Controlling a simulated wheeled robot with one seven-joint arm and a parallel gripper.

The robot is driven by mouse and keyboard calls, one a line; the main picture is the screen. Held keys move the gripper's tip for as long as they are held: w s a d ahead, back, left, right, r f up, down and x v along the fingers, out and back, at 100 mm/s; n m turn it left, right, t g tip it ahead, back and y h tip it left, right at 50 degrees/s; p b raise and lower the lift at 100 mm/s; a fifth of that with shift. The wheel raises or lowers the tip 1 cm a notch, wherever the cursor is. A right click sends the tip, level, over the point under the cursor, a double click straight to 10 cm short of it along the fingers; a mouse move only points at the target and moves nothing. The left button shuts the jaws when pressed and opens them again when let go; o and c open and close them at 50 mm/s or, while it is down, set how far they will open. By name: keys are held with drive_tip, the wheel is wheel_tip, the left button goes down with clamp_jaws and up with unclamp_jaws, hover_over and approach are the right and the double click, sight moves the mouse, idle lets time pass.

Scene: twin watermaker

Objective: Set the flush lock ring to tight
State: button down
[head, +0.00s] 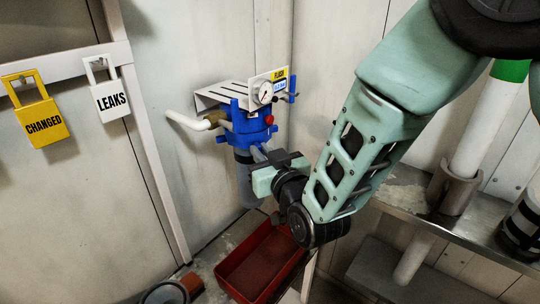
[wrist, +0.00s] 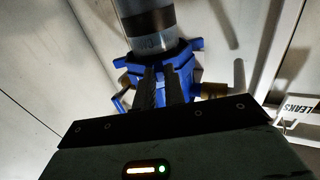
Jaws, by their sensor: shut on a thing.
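The flush unit is a blue housing (head: 247,122) on the wall, with a grey cylindrical bowl (head: 246,188) hanging below. The blue lock ring with short lugs sits around the top of the bowl; in the wrist view the ring (wrist: 186,76) shows beyond my fingers, with the bowl (wrist: 150,22) above it in the picture. My gripper (head: 260,154) reaches the ring from the right and is shut on it. My fingers (wrist: 163,86) cover the gripped part, so the exact contact is hidden. Any tight marking on the ring is not readable.
A white bracket with a pressure gauge (head: 265,92) stands above the housing. A white pipe (head: 190,121) enters from the left. A red tray (head: 228,268) lies below. Yellow CHANGED (head: 42,124) and white LEAKS (head: 111,100) tags hang at left. A metal shelf (head: 440,222) is at right.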

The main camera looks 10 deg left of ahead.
drive_tip(key=shift+s+a+r+b, duration=0.1)
drive_tip(key=shift+s+a+b, duration=0.2)
drive_tip(key=shift+a, duration=0.2)
drive_tip(key=shift+s+a+r+b, duration=0.1)
drive_tip(key=shift+s+a+b, duration=0.15)
drive_tip(key=shift+a, duration=0.2)
drive_tip(key=c, duration=1.5)
unclamp_jaws()
drive_tip(key=shift+a+f, duration=0.1)
drive_tip(key=shift+w+d, duration=0.2)
drive_tip(key=shift+d, duration=0.05)
